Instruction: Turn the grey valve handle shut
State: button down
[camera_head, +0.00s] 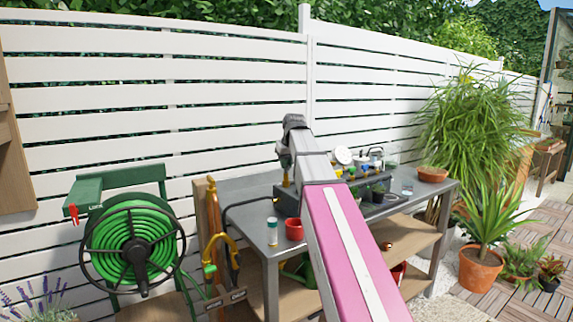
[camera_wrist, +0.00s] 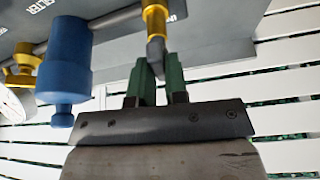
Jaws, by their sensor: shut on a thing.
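In the wrist view, the two green fingers of my gripper (camera_wrist: 155,88) come together at the lower end of a brass valve (camera_wrist: 155,14). A short grey-brown piece, which looks like the grey valve handle (camera_wrist: 156,46), hangs below the brass and goes in between the fingertips. The gripper is shut on it. Most of the gripped part is hidden by the fingers. In the head view, my arm covers the valve and my gripper's fingers.
A blue cylinder (camera_wrist: 64,55) hangs on the grey pipe (camera_wrist: 112,21) left of my gripper, with another brass fitting (camera_wrist: 22,62) beyond. The head view shows a grey workbench (camera_head: 240,190), a red pot (camera_head: 294,229), a green hose reel (camera_head: 135,240) and a white fence (camera_head: 230,100).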

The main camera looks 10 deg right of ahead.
jog(key=m+h, duration=0.1)
jog(key=m, duration=0.3)
jog(key=shift+a+h, duration=0.1)
jog(key=shift+h, duration=0.3)
jog(key=m+h, duration=0.1)
jog(key=m, duration=0.5)
jog(key=m+g+h, duration=0.1)
jog(key=m, duration=0.1)
jog(key=shift+w+a+h, duration=0.1)
jog(key=shift+h, duration=0.2)
jog(key=shift+m+g+h, duration=0.4)
jog(key=shift+m+g, duration=0.4)
jog(key=shift+m, duration=1.3)
jog(key=c, duration=1.1)
grip_release()
jog(key=shift+c, duration=0.2)
